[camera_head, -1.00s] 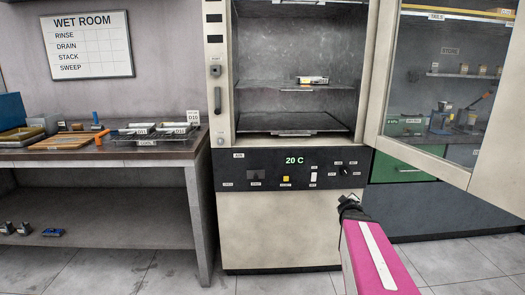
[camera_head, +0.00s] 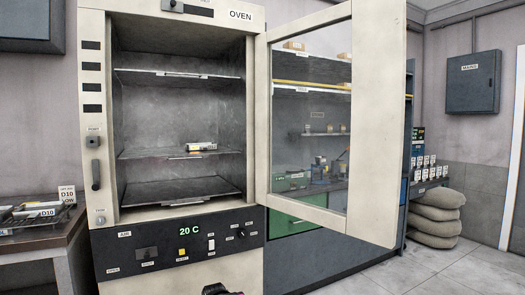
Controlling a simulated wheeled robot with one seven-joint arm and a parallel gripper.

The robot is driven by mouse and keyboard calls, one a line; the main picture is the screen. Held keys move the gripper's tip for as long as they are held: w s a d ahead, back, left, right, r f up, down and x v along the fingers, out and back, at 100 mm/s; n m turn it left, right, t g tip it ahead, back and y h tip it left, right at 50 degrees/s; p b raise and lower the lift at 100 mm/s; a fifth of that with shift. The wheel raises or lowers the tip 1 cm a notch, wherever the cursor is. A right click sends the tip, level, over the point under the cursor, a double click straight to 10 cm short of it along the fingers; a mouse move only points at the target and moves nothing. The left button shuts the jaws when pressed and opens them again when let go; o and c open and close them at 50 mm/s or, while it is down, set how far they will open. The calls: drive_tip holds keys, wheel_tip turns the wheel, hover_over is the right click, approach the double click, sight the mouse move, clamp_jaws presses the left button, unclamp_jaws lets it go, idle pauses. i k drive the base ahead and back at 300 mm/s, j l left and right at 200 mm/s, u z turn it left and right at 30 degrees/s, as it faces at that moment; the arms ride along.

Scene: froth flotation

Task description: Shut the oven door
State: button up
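The oven (camera_head: 170,45) stands upright left of centre, with its grey chamber and wire shelves in plain view. Its glazed door (camera_head: 378,130) is hinged on the right side and stands wide open, swung out toward me. A small labelled tray (camera_head: 201,147) rests on the middle shelf. The latch handle (camera_head: 96,174) is on the oven's left post. The panel display (camera_head: 190,230) reads 20 C. Only the dark tip of my gripper (camera_head: 216,290) shows at the bottom edge, below the oven panel and apart from the door; its fingers are too cut off to judge.
A bench (camera_head: 40,243) with labelled trays stands at the left. Stacked sacks (camera_head: 436,215) and a shelf of small labelled containers stand behind the door at the right. A grey wall box (camera_head: 473,82) hangs at the far right. The floor (camera_head: 440,270) at the lower right is clear.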

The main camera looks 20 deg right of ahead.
sight(379, 28)
drive_tip(key=l+u, duration=0.15)
drive_tip(key=l, duration=0.95)
drive_tip(key=l+u, duration=0.15)
drive_tip(key=l, duration=0.95)
drive_tip(key=l+u, duration=0.1)
drive_tip(key=l, duration=1)
drive_tip(key=i+l+u, duration=0.15)
drive_tip(key=u, duration=0.25)
drive_tip(key=i+l+u, duration=0.1)
drive_tip(key=l+u, duration=0.3)
drive_tip(key=i+l+u, duration=0.1)
drive_tip(key=l+u, duration=0.3)
